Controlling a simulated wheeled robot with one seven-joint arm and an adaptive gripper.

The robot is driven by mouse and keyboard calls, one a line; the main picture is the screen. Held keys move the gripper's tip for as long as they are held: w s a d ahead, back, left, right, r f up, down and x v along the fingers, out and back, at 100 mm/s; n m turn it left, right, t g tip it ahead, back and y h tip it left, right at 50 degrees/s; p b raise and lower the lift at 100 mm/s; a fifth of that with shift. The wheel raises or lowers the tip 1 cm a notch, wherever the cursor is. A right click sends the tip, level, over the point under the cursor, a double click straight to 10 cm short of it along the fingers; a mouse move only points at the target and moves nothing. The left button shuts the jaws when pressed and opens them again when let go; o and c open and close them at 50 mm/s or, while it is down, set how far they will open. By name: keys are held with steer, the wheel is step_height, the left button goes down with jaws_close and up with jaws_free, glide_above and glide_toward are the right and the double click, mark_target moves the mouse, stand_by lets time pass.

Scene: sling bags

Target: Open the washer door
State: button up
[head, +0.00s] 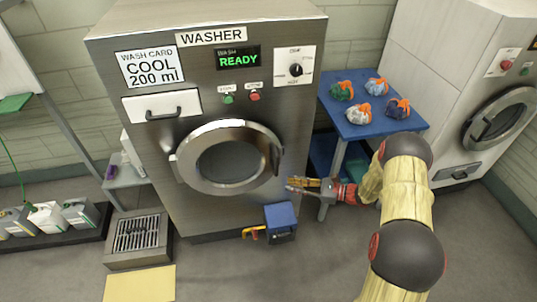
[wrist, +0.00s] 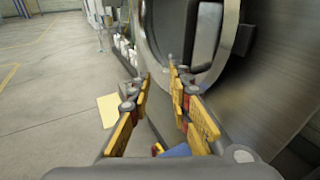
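The washer (head: 290,100) is a steel cabinet with a green READY display. Its round door (head: 190,178) has a wide metal ring and dark glass, and looks closed. A dark handle (head: 276,158) sits on the door's right side. My gripper (head: 292,186) is just right of and below the handle, at the front of the washer. In the wrist view my gripper (wrist: 161,76) is open, with nothing seen between its yellow-padded fingers. The handle (wrist: 207,36) is ahead of the right finger there, apart from it as far as I can tell.
A blue box (head: 280,218) with a yellow part is low on the washer front, below my gripper. A blue table (head: 350,128) with several cloth bundles stands to the right. A floor grate (head: 137,236) and a yellow mat (head: 140,284) lie at the left. Floor in front is clear.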

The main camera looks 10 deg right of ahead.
steer(key=m+t, duration=0.2)
glide_toward(277, 165)
steer(key=w+a+f, duration=0.1)
steer(key=w+a, duration=0.1)
steer(key=b+x, duration=0.2)
steer(key=x, duration=0.5)
steer(key=shift+w+a, duration=0.25)
steer(key=shift+w, duration=0.1)
steer(key=c, duration=0.3)
jaws_close()
